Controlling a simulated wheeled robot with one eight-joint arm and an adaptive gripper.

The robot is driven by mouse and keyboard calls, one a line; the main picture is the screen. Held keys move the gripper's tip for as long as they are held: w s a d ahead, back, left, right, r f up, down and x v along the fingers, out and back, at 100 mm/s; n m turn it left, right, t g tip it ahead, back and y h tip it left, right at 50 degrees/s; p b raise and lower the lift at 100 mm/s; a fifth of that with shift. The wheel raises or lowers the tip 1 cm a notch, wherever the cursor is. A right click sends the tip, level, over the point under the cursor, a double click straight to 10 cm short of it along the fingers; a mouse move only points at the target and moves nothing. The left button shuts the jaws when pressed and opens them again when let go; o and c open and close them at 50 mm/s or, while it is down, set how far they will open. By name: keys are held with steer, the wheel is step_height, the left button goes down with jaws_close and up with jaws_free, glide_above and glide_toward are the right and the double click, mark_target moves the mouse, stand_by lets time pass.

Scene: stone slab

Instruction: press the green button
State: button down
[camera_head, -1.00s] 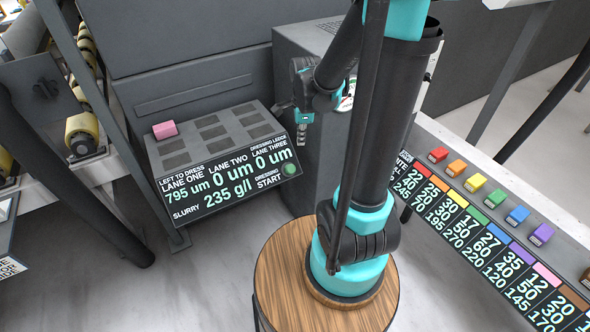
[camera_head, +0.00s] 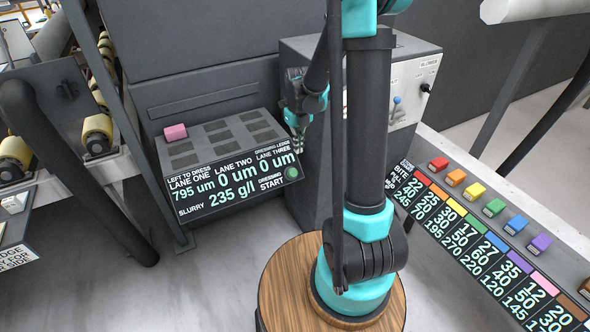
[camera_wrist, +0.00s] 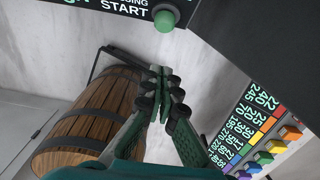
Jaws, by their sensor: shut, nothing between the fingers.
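The green button (camera_head: 291,173) sits at the lower right corner of the dark dressing panel (camera_head: 225,195), beside the word START. In the wrist view the round green button (camera_wrist: 165,19) shows at the top centre, in a dark collar. My gripper (camera_head: 299,150) is a little above the button in the head view, pointing down. In the wrist view my gripper (camera_wrist: 162,72) is shut and empty, its fingertips below the button in the picture and apart from it.
A pink block (camera_head: 175,132) rests on the panel's top among grey pads. A grey cabinet with a blue-knobbed lever (camera_head: 397,103) stands right of my gripper. A board with coloured blocks (camera_head: 475,191) and numbers lies at right. Rollers (camera_head: 97,132) are at left.

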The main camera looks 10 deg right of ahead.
steer(key=shift+f, duration=0.1)
glide_above(294, 175)
steer(key=s, duration=0.2)
step_height(294, 175, down, 11)
steer(key=shift+w+d+f, duration=0.1)
steer(key=shift+w+f, duration=0.7)
steer(key=shift+w, duration=0.15)
